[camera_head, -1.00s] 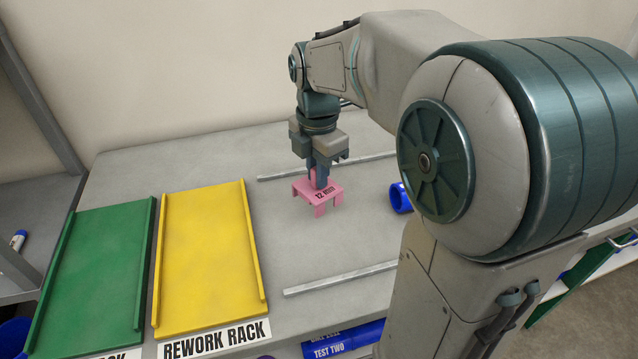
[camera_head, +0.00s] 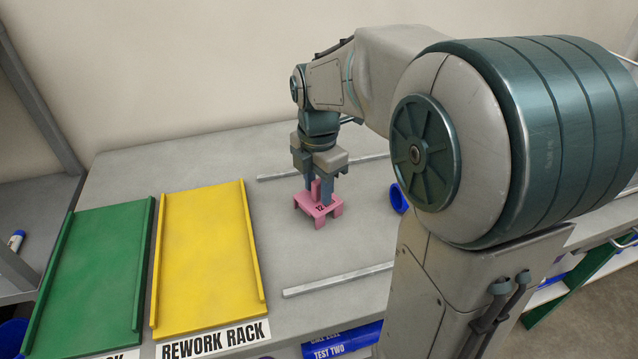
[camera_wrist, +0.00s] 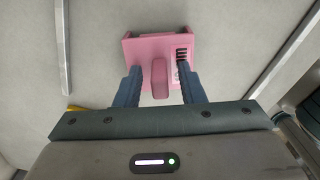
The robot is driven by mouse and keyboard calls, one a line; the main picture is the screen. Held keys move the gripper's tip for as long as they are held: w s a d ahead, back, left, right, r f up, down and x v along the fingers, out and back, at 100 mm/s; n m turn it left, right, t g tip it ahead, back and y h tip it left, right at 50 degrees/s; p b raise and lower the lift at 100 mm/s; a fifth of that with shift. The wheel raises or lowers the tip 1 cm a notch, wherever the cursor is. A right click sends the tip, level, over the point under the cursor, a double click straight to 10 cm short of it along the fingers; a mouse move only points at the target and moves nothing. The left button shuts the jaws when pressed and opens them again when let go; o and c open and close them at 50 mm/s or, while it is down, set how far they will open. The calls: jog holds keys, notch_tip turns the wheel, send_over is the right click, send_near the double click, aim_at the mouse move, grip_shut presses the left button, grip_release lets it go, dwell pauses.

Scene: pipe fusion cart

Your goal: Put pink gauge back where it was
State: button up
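The pink gauge (camera_head: 318,207) is a small block with legs, an upright handle and dark "12" lettering on top. It appears to stand upright on the grey table (camera_head: 240,163), between two metal strips. My gripper (camera_head: 317,190) is open and low over it, with one finger on each side of the handle. In the wrist view the gauge (camera_wrist: 162,47) shows its handle between the fingers of my gripper (camera_wrist: 159,82), with a gap on both sides. The gauge's feet are partly hidden in the wrist view.
A yellow tray (camera_head: 206,262) labelled REWORK RACK and a green tray (camera_head: 93,276) lie to the left. Metal strips (camera_head: 338,279) run behind and in front of the gauge. A blue ring-like part (camera_head: 398,198) is close on the right, beside my arm.

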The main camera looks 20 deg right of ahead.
notch_tip(320, 180, up, 12)
jog(key=p, duration=0.2)
jog(key=s+f+m, duration=0.3)
jog(key=s+m, duration=0.1)
jog(key=m, duration=0.3)
jog(key=s+f+m+t, duration=0.1)
jog(key=s+f+m, duration=0.3)
jog(key=m, duration=0.3)
jog(key=s+f+m+t, duration=0.1)
jog(key=s+f+m, duration=0.3)
jog(key=m, duration=0.3)
jog(key=shift+s+a+f, duration=0.15)
jog(key=shift+s, duration=0.5)
jog(key=shift+s+f+m, duration=0.25)
jog(key=shift+f+m, duration=0.05)
jog(key=shift+m, duration=0.4)
jog(key=shift+r, duration=0.1)
